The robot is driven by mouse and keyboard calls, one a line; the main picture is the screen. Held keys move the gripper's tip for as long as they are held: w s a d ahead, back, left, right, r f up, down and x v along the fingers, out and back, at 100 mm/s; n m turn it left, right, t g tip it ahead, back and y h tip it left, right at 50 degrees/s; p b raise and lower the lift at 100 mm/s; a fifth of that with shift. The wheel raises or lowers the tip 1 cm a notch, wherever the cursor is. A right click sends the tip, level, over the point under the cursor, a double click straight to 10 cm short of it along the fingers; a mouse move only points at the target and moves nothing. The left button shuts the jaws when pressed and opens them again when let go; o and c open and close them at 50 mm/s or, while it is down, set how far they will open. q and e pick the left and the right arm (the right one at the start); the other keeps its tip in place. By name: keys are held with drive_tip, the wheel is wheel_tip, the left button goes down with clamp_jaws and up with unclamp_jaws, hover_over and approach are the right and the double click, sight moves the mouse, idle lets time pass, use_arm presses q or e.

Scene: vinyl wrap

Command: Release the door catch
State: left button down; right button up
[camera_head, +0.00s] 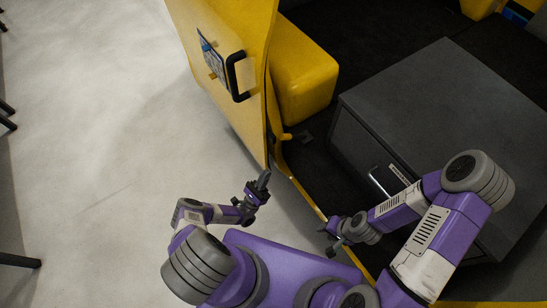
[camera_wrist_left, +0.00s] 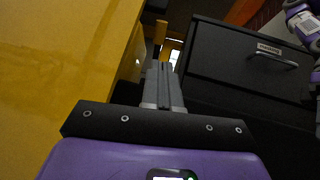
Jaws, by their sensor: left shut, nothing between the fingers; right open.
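The yellow door (camera_head: 225,85) stands open at upper centre in the head view, with a black handle (camera_head: 236,77) on its face. It also fills the left of the left wrist view (camera_wrist_left: 55,75). A small yellow peg (camera_head: 285,136), possibly the catch, sticks out beside the door's inner edge; a yellow upright part (camera_wrist_left: 160,31) shows beyond the fingers in the wrist view. My left gripper (camera_head: 264,177) is shut and empty by the door's lower free edge; its fingers (camera_wrist_left: 160,68) point forward alongside the door. My right gripper (camera_head: 332,236) is open and empty near the yellow sill.
A dark grey drawer cabinet (camera_head: 440,105) with a metal handle (camera_head: 379,181) stands inside on the right. A yellow padded block (camera_head: 303,75) sits behind the door. A yellow-edged sill (camera_head: 300,188) borders the dark floor. The pale floor (camera_head: 110,130) at left is mostly clear.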

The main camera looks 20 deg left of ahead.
sight(294, 136)
use_arm(q)
drive_tip(key=p+x, duration=0.1)
drive_tip(key=x, duration=1.2)
drive_tip(key=shift+w, duration=0.2)
drive_tip(key=shift+d+r+p, duration=0.1)
drive_tip(key=shift+r+p, duration=0.05)
drive_tip(key=shift+p, duration=0.15)
